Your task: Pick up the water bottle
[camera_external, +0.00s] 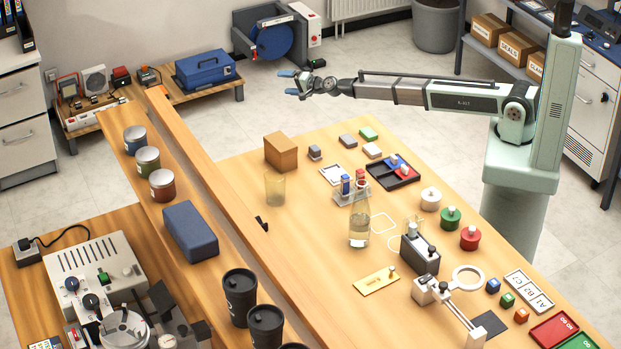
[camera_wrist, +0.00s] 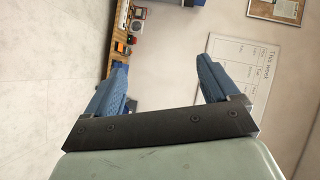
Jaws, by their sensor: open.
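The water bottle (camera_external: 359,224) is clear, with liquid in its lower part. It stands upright on the wooden table in the external view, in front of a small rack of red-capped and blue-capped vials (camera_external: 352,187). My gripper (camera_external: 290,81) is raised at the far left end of my outstretched arm, well away from the bottle. Its blue fingers are apart and hold nothing. In the wrist view the two blue fingers (camera_wrist: 163,88) are spread, with floor and wall behind them. The bottle is not in the wrist view.
An empty clear glass (camera_external: 275,188) stands left of the bottle, near a brown box (camera_external: 281,151). A dark device (camera_external: 420,252) and a magnifier stand (camera_external: 440,290) are to the right. A dark tray (camera_external: 394,177) lies behind. Bare table (camera_external: 310,262) lies left of the bottle.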

